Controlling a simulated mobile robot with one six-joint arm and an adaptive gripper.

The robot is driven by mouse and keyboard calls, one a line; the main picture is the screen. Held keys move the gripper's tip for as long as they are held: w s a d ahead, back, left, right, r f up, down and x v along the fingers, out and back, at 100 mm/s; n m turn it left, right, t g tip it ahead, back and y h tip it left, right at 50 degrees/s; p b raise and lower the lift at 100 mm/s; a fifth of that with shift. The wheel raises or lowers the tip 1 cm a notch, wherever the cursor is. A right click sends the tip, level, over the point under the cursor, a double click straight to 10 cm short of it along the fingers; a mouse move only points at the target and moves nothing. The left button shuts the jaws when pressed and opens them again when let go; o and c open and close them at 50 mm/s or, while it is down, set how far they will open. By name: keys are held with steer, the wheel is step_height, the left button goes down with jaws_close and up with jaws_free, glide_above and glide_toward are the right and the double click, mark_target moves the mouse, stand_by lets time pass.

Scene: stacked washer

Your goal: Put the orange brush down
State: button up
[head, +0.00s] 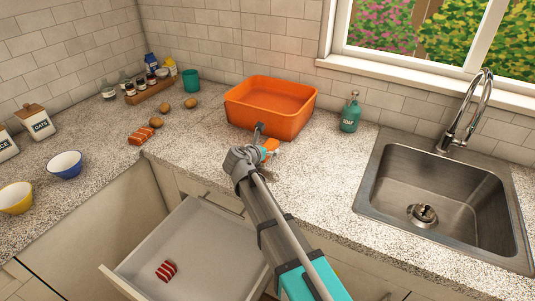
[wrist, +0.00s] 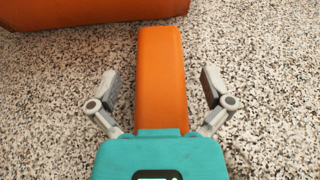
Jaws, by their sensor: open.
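The orange brush (wrist: 160,75) lies on the speckled countertop (wrist: 260,70) in the wrist view, its long orange body between my fingers. My gripper (wrist: 159,86) is open, with a finger on each side of the brush and a visible gap to both. In the head view, part of the orange brush (head: 270,145) shows at the end of my arm, just in front of the orange basin. My gripper (head: 261,141) partly hides it there.
The orange basin (head: 272,112) stands right behind the brush. A green soap bottle (head: 350,114) and the sink (head: 430,205) are to the right. An open drawer (head: 205,240) holding a red striped item (head: 166,271) juts out below. Bare counter (head: 330,165) lies between brush and sink.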

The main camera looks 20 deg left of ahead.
stand_by(0.4)
steer(key=c, duration=1.2)
